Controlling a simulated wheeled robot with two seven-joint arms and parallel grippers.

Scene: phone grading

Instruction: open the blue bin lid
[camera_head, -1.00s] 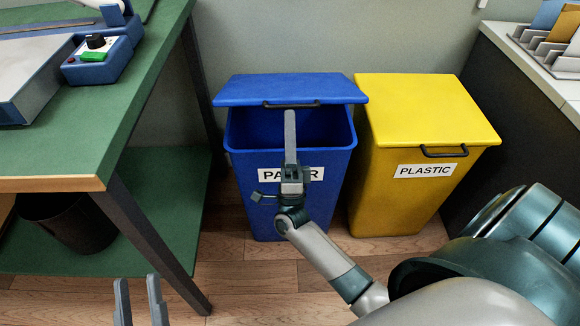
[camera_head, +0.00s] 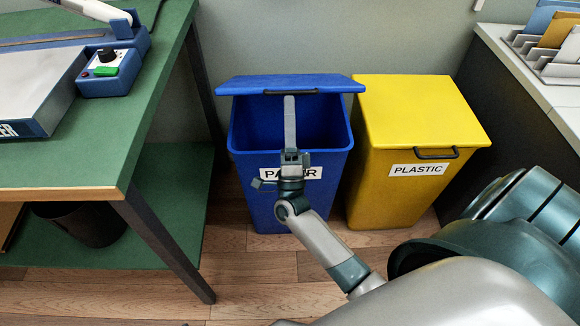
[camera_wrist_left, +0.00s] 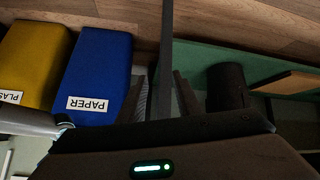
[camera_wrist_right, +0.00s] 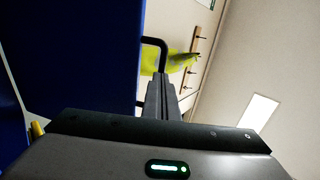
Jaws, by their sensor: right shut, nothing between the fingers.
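The blue bin (camera_head: 245,190), labelled PAPER, stands on the floor with its lid (camera_head: 245,86) partly raised, so the dark inside shows below it. The lid's black handle (camera_head: 268,92) is at its front edge. My right gripper (camera_head: 289,100) is shut and empty, its fingers pointing up at the handle and lid edge. In the right wrist view the shut fingers (camera_wrist_right: 162,90) are beside the handle (camera_wrist_right: 160,44), with the blue lid (camera_wrist_right: 85,50) to the left; contact is unclear. My left gripper (camera_wrist_left: 163,85) is open and empty in its wrist view.
A yellow bin (camera_head: 390,205) labelled PLASTIC, lid shut, stands close on the right. A green table (camera_head: 95,150) with a dark leg is on the left, with a dark bin (camera_head: 85,225) on its lower shelf. A counter (camera_head: 520,75) is at the right.

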